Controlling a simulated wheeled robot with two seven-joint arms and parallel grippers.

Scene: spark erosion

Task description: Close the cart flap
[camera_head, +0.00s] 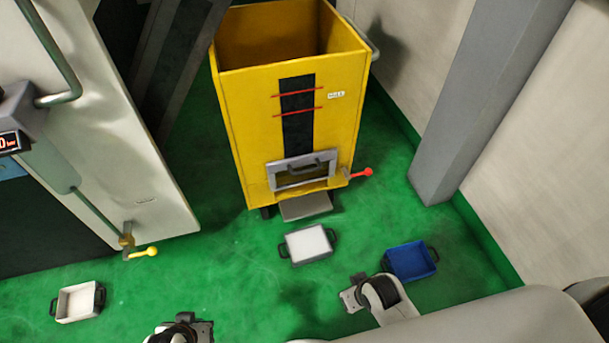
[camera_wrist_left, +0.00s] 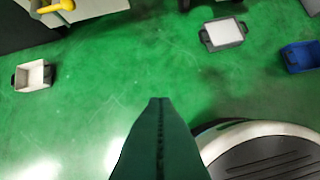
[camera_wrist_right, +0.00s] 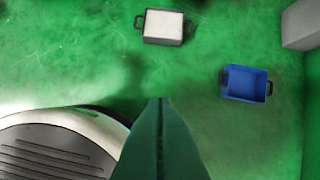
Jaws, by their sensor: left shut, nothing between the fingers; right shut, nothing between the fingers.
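The yellow cart (camera_head: 240,130) stands upright at the back centre, open at the top. Low on its front is a grey-framed flap (camera_head: 303,170) with a dark handle; I cannot tell clearly how far it is open. A grey plate (camera_head: 306,206) juts out below it, and a red-knobbed lever (camera_head: 361,173) is at its right. My left gripper (camera_head: 186,330) is shut and empty at the bottom, apart from the cart; its fingers show in the left wrist view (camera_wrist_left: 160,102). My right gripper (camera_head: 360,295) is shut and empty, nearer the cart; its fingers show in the right wrist view (camera_wrist_right: 160,102).
A grey tray with white contents (camera_head: 309,245) lies on the floor before the cart. A blue tray (camera_head: 410,261) is at right, a white tray (camera_head: 78,302) at left. A machine with a yellow-knobbed valve (camera_head: 143,252) stands left. A grey column (camera_head: 470,100) stands right.

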